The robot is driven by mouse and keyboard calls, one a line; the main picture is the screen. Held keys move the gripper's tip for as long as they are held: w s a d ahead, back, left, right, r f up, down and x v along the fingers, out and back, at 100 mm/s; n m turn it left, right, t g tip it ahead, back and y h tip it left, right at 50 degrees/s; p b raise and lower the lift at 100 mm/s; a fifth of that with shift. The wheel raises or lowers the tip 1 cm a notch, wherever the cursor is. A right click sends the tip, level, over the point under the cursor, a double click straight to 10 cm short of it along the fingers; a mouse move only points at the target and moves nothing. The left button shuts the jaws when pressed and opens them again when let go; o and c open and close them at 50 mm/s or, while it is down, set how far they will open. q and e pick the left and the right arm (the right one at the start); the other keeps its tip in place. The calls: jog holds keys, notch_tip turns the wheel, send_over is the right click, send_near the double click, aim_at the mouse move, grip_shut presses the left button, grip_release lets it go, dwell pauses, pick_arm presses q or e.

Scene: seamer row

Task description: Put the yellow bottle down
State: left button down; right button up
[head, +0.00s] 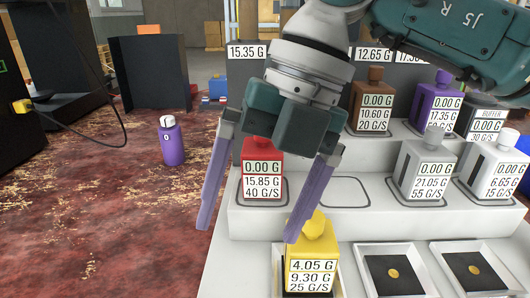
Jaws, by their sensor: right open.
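The yellow bottle (313,246) stands upright at the front left of the white stepped stand (240,221), on a dark pad in a shallow white tray. Its label reads 4.05 G, 9.30 G and 25 G/S. My right gripper (248,234) hangs over the front left of the stand with its two purple fingers spread wide and nothing between them. Its right finger's tip is close to the yellow bottle's upper left in the picture; I cannot tell whether they touch. My left gripper does not show.
A red bottle (262,172) stands behind the right gripper. An empty outlined spot (345,191) lies to its right. Grey (425,168), brown (372,104) and purple (436,105) bottles stand further right. Two front trays with black pads (392,273) hold no bottles. Another purple bottle (171,143) appears at left.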

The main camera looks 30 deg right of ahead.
jog(key=s+a+r+n+y, duration=0.1)
jog(key=a+r+y, duration=0.35)
jog(key=a, duration=0.25)
jog(key=s+a+r+y, duration=0.2)
jog(key=a+r+y, duration=0.1)
jog(key=a+y, duration=0.3)
jog(key=w+d+r+m+t+y, duration=0.1)
jog(key=w+r+m+t+y, duration=0.15)
jog(key=r+m+t, duration=0.35)
jog(key=w+d+r+m+t+y, duration=0.1)
jog(key=w+r+m+t, duration=0.2)
jog(key=r+m+t, duration=0.35)
jog(key=w+d+m+t+h, duration=0.3)
jog(key=d+m+t+h, duration=0.2)
jog(key=m+t+h, duration=0.15)
jog(key=m+g+h, duration=0.9)
jog(key=m+h, duration=0.3)
jog(key=h, duration=0.1)
send_over(318, 255)
notch_tip(318, 255, down, 22)
jog(key=shift+f, duration=0.1)
jog(key=s+a+f+g+y, duration=0.1)
jog(key=s+f+g, duration=0.2)
jog(key=s, duration=0.3)
jog(key=s+f+g, duration=0.3)
jog(key=s+f, duration=0.1)
jog(key=s, duration=0.3)
jog(key=shift+a+g+y, duration=0.35)
jog(key=shift+g, duration=0.05)
